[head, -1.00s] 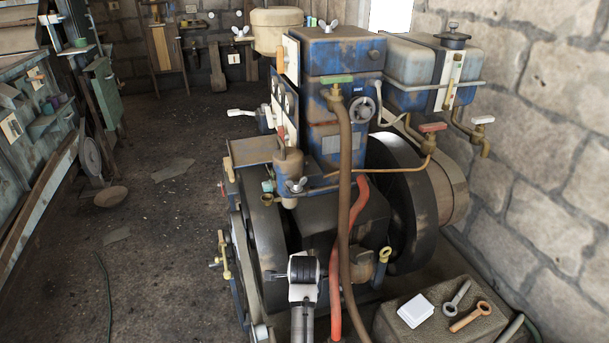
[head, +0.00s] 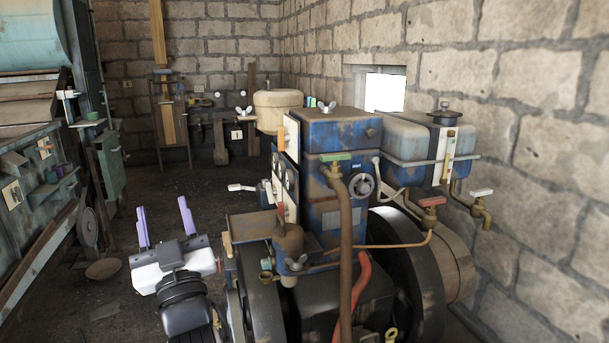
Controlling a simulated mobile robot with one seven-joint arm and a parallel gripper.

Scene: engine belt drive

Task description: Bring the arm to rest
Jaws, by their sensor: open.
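My gripper (head: 164,222) is at the lower left of the head view, to the left of the engine. Its two purple fingers point up and stand wide apart, with nothing between them. The white gripper body and dark wrist show below the fingers. The engine (head: 334,175), blue and rusty with dark flywheels, fills the middle and right. My gripper's right side is close to the engine's left edge in the picture; I cannot tell the exact gap.
A workbench with a panel (head: 40,180) runs along the left. A stone wall (head: 540,120) stands close on the right of the engine. A blue tank (head: 415,140) and red-handled tap (head: 432,202) jut from the engine. The dark floor (head: 140,195) behind my gripper looks mostly clear.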

